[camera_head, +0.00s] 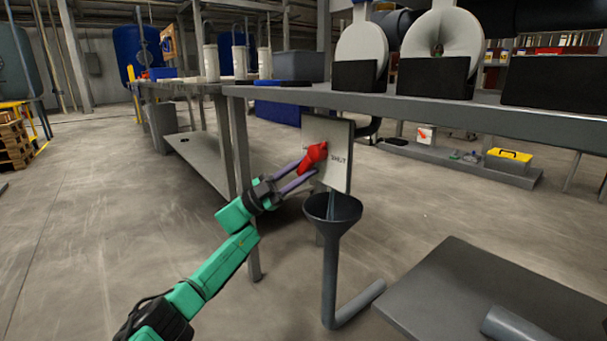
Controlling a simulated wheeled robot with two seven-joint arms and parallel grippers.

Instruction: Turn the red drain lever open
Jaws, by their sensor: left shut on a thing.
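The red drain lever (313,157) is mounted on a pale upright plate (341,174) below the front edge of the grey bench. The plate carries the word "SHUT" to the right of the lever. My left arm comes in from the lower left. My left gripper (307,165) has its purple fingers at the lever and is shut on it. The fingers cover part of the lever, and its exact angle is hard to tell. My right gripper is not in view.
A dark funnel (333,208) with a pipe stands just below the plate. The grey bench (470,116) runs above, bearing large round pale plates on black blocks. A low grey platform (480,300) is at lower right. Open floor lies left of my arm.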

